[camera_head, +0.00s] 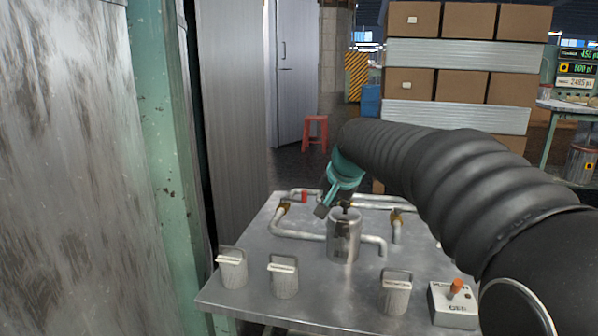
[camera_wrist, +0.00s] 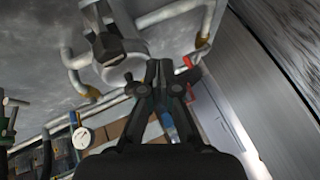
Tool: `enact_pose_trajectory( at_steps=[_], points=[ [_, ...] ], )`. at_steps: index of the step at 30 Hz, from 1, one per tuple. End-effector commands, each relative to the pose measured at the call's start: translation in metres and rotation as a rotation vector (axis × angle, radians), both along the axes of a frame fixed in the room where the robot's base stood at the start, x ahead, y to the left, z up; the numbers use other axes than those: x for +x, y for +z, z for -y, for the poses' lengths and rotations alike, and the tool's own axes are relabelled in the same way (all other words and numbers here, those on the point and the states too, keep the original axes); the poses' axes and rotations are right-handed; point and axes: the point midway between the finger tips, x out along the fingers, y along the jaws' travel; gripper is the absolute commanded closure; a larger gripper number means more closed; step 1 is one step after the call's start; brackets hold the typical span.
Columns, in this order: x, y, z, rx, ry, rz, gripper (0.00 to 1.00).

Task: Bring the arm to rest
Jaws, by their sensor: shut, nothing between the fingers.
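My black arm reaches in from the right over the metal table and bends down at its teal wrist in the head view. My gripper (camera_head: 321,210) is small and partly hidden there, just behind and left of the top of a metal canister (camera_head: 343,238). In the wrist view my gripper (camera_wrist: 159,66) has its two dark fingers together, with nothing between them. A dark-topped fitting (camera_wrist: 104,38) is close beside the fingertips. I cannot tell whether they touch.
Pipes (camera_head: 299,233) run over the metal table (camera_head: 320,305). Several grey-handled canisters (camera_head: 284,277) and a switch box (camera_head: 455,304) line its front edge. A worn metal panel (camera_head: 60,160) stands close on the left. A red stool (camera_head: 316,132) and stacked boxes (camera_head: 468,22) are behind.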

Motion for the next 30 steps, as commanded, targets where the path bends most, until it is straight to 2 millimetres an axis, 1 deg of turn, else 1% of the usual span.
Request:
enact_pose_trajectory(
  at_steps=[8, 11, 14, 18, 20, 21, 23, 24, 27, 30],
  points=[
    [-0.049, 0.002, 0.017, -0.056, 0.040, -0.003, 1.00],
    [-0.075, 0.000, 0.025, -0.085, 0.061, -0.004, 1.00],
    [-0.109, -0.005, 0.035, -0.124, 0.090, -0.008, 1.00],
    [-0.166, -0.019, 0.051, -0.188, 0.139, -0.019, 1.00],
    [-0.191, -0.027, 0.057, -0.216, 0.159, -0.025, 1.00],
    [-0.206, -0.033, 0.061, -0.235, 0.174, -0.028, 1.00],
    [-0.230, -0.043, 0.067, -0.262, 0.196, -0.033, 1.00],
    [-0.245, -0.050, 0.071, -0.278, 0.209, -0.036, 1.00],
    [-0.281, -0.070, 0.079, -0.321, 0.244, -0.048, 1.00],
    [-0.310, -0.089, 0.084, -0.354, 0.274, -0.058, 1.00]
  ],
)
